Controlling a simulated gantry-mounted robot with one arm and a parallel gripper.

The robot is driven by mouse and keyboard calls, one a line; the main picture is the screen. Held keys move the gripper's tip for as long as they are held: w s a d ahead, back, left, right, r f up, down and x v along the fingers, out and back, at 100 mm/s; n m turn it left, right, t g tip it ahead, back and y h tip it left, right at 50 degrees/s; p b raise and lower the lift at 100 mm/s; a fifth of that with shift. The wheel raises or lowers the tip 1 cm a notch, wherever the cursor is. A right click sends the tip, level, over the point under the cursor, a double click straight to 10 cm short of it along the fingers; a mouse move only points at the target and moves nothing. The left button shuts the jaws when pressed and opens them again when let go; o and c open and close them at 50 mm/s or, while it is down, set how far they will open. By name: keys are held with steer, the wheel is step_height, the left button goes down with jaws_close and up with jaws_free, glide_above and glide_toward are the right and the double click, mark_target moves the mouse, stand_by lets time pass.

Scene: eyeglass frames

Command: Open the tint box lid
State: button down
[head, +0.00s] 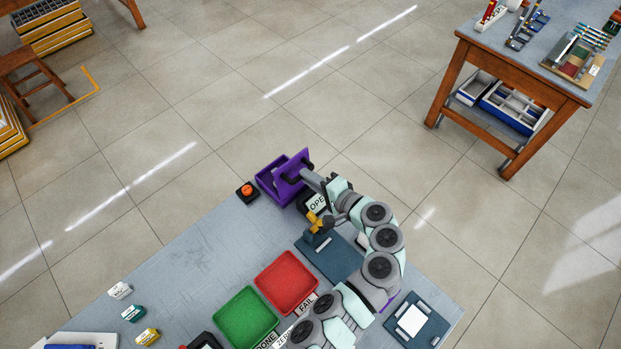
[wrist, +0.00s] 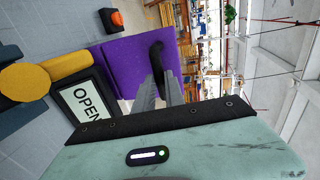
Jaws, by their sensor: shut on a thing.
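The purple tint box (head: 266,187) stands at the far corner of the grey bench. Its purple lid (head: 298,163) is tilted up, well off the box, and the box's inside shows in the head view. In the wrist view the lid (wrist: 125,62) is a broad purple panel with a curved black handle (wrist: 157,58). My gripper (head: 307,170) is at the lid's right side, shut on the handle. Its grey fingers (wrist: 160,82) also show in the wrist view, touching the handle. The exact contact is partly hidden by the fingers.
An OPEN sign (head: 317,203) stands close to the box, with a yellow-topped device (head: 316,221) nearby. An orange button (head: 247,189) is left of the box. Red (head: 286,281) and green (head: 245,318) trays lie nearer.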

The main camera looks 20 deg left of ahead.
steer(key=shift+s+d+f, duration=0.2)
steer(key=shift+d+f, duration=0.2)
steer(key=shift+f, duration=0.25)
steer(key=shift+s+d+f, duration=0.2)
steer(key=shift+d+f, duration=0.2)
steer(key=shift+f, duration=0.2)
steer(key=shift+a, duration=0.1)
steer(key=c, duration=1.9)
jaws_free()
steer(key=o, duration=0.3)
steer(key=shift+s+a+r, duration=0.1)
steer(key=shift+s+a, duration=0.05)
steer(key=shift+a, duration=0.1)
steer(key=shift+o, duration=0.8)
steer(key=shift+r, duration=0.1)
steer(key=shift+o, duration=0.2)
steer(key=shift+d+r, duration=0.1)
steer(key=shift+r, duration=0.25)
step_height(320, 180, up, 20)
steer(key=p, duration=0.1)
steer(key=shift+f, duration=0.25)
